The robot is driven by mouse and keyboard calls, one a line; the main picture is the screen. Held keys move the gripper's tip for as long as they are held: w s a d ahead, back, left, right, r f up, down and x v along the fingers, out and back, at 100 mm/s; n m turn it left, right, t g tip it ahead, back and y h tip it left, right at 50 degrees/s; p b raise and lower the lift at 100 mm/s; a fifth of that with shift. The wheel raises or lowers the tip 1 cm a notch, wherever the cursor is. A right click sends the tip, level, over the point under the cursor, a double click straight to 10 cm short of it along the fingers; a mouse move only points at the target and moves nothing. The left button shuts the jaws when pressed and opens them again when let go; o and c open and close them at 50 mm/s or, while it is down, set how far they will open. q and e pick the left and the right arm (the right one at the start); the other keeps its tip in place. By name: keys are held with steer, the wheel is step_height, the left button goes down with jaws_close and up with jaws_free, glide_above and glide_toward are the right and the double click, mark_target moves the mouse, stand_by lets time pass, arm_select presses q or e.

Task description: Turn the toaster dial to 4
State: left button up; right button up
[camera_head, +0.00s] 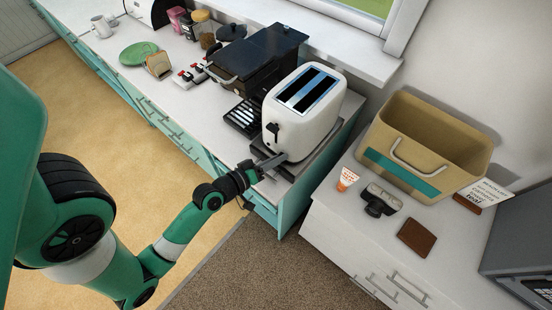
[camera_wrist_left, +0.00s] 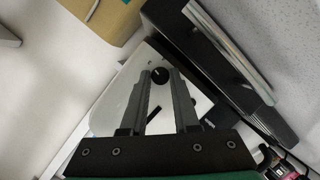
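The white toaster (camera_head: 298,121) stands at the near right end of the long counter, with two slots on top and a black lever on its near end. My left gripper (camera_head: 271,161) is low at that end of the toaster. In the left wrist view the round black dial (camera_wrist_left: 160,75), with a light pointer mark, shows between the fingertips of my left gripper (camera_wrist_left: 161,72). The fingers are apart, one on each side of the dial; I cannot tell whether they touch it. The dial's numbers are not readable. The dial is hidden in the head view.
A black coffee machine (camera_head: 258,60) stands directly behind the toaster. A tan bin (camera_head: 424,142) stands on the right counter, with a brown square (camera_head: 417,238) and small items in front. A green plate (camera_head: 138,53) lies at the far left.

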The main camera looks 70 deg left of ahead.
arm_select(q)
jaws_close()
